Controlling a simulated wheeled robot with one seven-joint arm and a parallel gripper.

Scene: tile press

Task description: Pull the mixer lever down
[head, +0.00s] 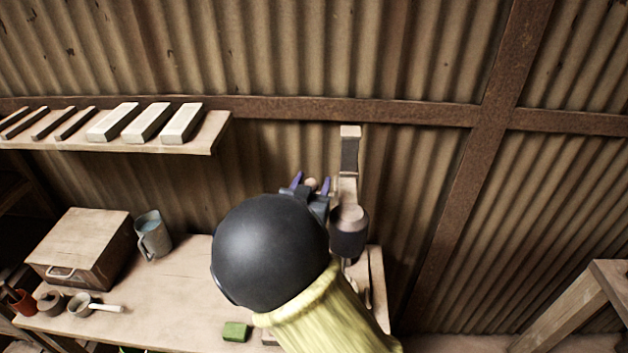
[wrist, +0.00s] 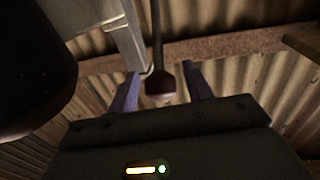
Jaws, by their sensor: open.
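The mixer (head: 349,190) stands upright at the back of the workbench, with a pale post and a dark rounded body, partly hidden by my arm. Its lever (wrist: 157,35) is a thin dark rod ending in a reddish-brown knob (wrist: 160,82) in the wrist view. My gripper (wrist: 161,76) is open, with one purple finger on each side of the knob and visible gaps between. In the head view my gripper (head: 311,182) is left of the mixer post, with a small brownish knob between its fingertips. The rod is hidden there.
The workbench (head: 185,290) holds a wooden box (head: 85,245), a metal jug (head: 152,235), small pots and a green block (head: 235,331). A shelf (head: 190,146) with pale bars is on the wall at upper left. A wooden frame (head: 575,310) stands at lower right.

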